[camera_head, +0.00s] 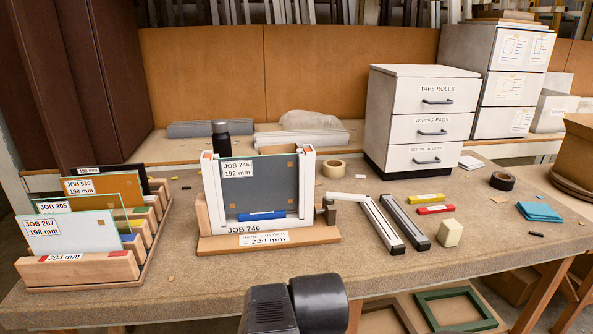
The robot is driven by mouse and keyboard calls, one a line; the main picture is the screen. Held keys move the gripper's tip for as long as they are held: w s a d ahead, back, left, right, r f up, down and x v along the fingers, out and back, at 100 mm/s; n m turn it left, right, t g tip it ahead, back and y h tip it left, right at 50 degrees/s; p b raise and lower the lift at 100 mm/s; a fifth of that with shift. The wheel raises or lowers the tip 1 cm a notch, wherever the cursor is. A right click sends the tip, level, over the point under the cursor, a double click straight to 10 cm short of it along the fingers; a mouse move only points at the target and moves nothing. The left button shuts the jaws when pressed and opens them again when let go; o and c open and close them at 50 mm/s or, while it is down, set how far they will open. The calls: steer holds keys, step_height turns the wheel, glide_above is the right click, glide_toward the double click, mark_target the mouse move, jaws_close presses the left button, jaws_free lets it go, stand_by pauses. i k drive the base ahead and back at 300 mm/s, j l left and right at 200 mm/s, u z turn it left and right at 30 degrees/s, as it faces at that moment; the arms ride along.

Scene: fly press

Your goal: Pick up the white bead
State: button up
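The white bead (382,226) is a long, narrow strip with a white face and dark edge. It lies slantwise on the bench, right of the white frame (306,190). A dark grey bead (406,224) lies beside it on the right, nearly parallel, with a small gap. A short white piece (345,196) runs from near the frame to the white bead's far end; I cannot tell whether they join. Dark parts of my arm show at the bottom centre, but my gripper's fingers are not visible.
The frame holds a grey JOB 746 pane (262,188) on a wooden base (215,244). Yellow (426,198) and red (436,209) blocks and a cream block (450,233) lie right of the beads. A rack of panes (84,272) stands left. The bench front right is mostly clear.

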mark_target(392, 241)
steer(key=z, duration=0.9)
steer(key=i+l+z, duration=0.45)
steer(key=i, duration=0.25)
steer(key=i+l+z, duration=0.2)
steer(key=i, duration=0.2)
steer(key=j, duration=0.1)
